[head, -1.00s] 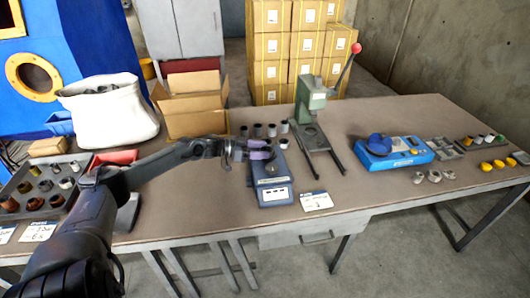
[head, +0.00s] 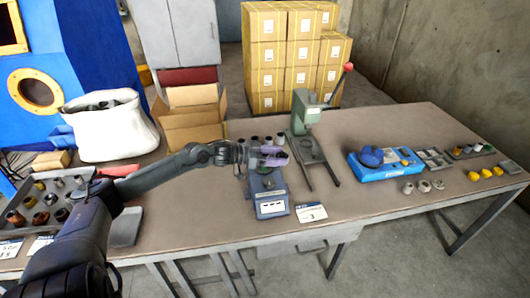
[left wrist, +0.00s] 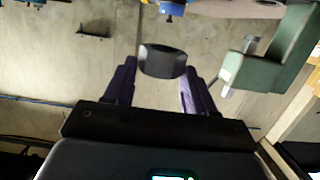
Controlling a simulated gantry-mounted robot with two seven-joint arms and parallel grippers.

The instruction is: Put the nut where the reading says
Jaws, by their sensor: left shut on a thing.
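My left gripper (head: 272,157) has purple fingers and is over the blue-grey gauge device (head: 270,207) near the middle of the table. In the left wrist view the fingers are shut on a dark, ring-like nut (left wrist: 162,62). In the head view the fingers largely hide the nut. The gauge has a pale panel on its front; I cannot make out a reading there. A white card (head: 311,212) with a "3" lies beside the gauge. My right gripper is not in view.
A green lever press (head: 305,115) stands behind and right of the gauge. Several cups (head: 279,140) stand behind the gripper. A blue device (head: 385,163), grey nuts and yellow parts are at right. A tray (head: 78,183) of fittings, a white sack (head: 115,130) and an open carton (head: 192,120) are at left.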

